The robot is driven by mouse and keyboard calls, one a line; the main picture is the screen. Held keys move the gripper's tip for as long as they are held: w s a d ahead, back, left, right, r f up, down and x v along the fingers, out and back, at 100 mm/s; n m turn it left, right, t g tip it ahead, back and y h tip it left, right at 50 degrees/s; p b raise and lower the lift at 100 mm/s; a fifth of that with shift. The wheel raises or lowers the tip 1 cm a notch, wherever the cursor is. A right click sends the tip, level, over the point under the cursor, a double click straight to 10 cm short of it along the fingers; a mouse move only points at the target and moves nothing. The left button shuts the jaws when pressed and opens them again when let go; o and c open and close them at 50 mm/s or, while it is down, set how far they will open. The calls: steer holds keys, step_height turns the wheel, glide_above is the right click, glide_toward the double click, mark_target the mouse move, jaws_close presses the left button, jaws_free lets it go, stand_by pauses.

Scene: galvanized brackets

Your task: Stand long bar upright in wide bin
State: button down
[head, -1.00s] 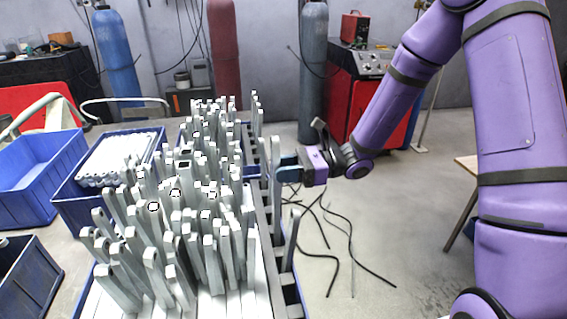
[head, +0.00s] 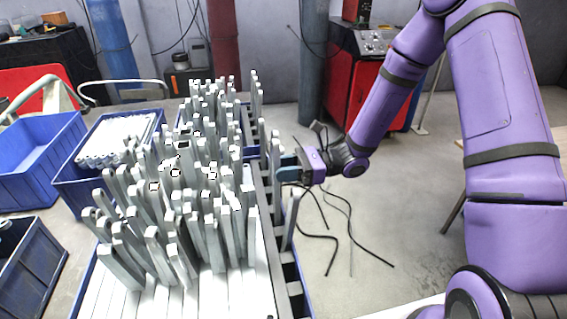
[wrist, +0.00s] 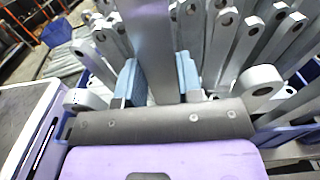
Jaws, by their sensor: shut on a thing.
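The wide bin (head: 92,302) is blue and packed with several upright grey bars (head: 160,245). A narrow row of slots (head: 268,215) runs along its right side. My gripper (head: 281,173) is at that right side, shut on a long grey bar (head: 274,180) that stands upright. In the wrist view my gripper (wrist: 160,80) has its blue-grey fingers on both sides of the long bar (wrist: 148,45). The bar's lower end is hidden, so I cannot tell whether it touches the bin floor.
A blue bin with pale tubes (head: 70,195) stands behind left, and an empty blue bin (head: 35,165) is beside it. A dark bin (head: 30,265) is at front left. Black cables (head: 345,235) lie on the open floor at right. A red cabinet (head: 370,75) stands behind.

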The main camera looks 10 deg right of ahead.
steer(key=shift+f, duration=1.5)
steer(key=c, duration=0.7)
jaws_free()
steer(key=d, duration=1)
steer(key=shift+d, duration=0.4)
